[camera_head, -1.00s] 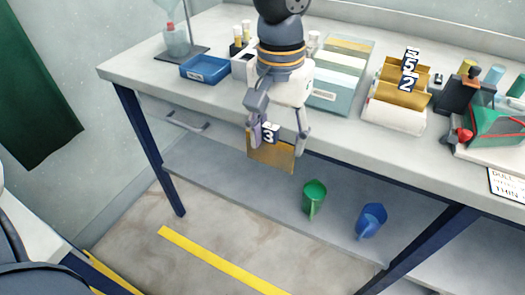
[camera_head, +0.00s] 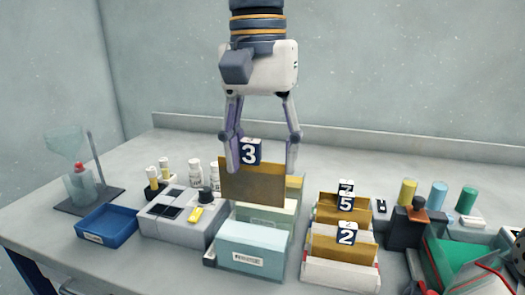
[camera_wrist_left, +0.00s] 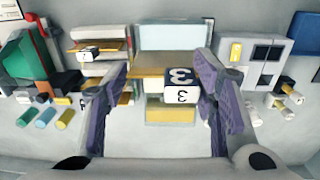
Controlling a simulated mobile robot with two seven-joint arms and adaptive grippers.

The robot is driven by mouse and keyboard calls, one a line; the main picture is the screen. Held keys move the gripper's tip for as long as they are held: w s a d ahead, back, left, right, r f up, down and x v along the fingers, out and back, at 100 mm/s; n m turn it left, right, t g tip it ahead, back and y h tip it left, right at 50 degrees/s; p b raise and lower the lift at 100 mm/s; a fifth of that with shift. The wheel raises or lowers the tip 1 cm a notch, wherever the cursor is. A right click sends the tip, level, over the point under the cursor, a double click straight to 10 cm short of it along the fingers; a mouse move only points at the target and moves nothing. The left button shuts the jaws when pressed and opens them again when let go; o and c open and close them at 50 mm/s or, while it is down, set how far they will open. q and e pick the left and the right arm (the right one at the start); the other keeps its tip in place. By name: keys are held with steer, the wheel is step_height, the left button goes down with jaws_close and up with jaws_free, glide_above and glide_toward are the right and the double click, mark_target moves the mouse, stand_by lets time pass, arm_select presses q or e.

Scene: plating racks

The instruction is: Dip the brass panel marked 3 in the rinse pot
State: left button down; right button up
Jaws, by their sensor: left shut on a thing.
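My left gripper (camera_head: 262,165) is shut on the brass panel marked 3 (camera_head: 252,187), holding it by its tagged top. The panel hangs about upright above a row of pots, and its lower edge appears clear of them. In the left wrist view the "3" tag (camera_wrist_left: 180,85) sits between the fingers. The front pot (camera_head: 255,241) is pale blue with a label too small to read. A pale green pot (camera_head: 283,217) and a yellowish one (camera_head: 294,183) stand behind it, partly hidden by the panel. I cannot tell which is the rinse pot. My right gripper is not in view.
A rack (camera_head: 340,274) to the right holds brass panels tagged 2, 5 and one partly hidden. A grey box (camera_head: 182,232) and a blue tray (camera_head: 107,226) are on the left. Coloured cylinders (camera_head: 437,194) and a green-and-red item (camera_head: 450,252) are on the right.

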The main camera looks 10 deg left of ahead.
mark_target(262, 175)
arm_select(q)
steer(key=shift+s+f, duration=0.15)
steer(key=shift+f, duration=6.1)
steer(key=shift+a+f, duration=0.1)
steer(key=shift+f, duration=0.2)
steer(key=shift+r, duration=4.8)
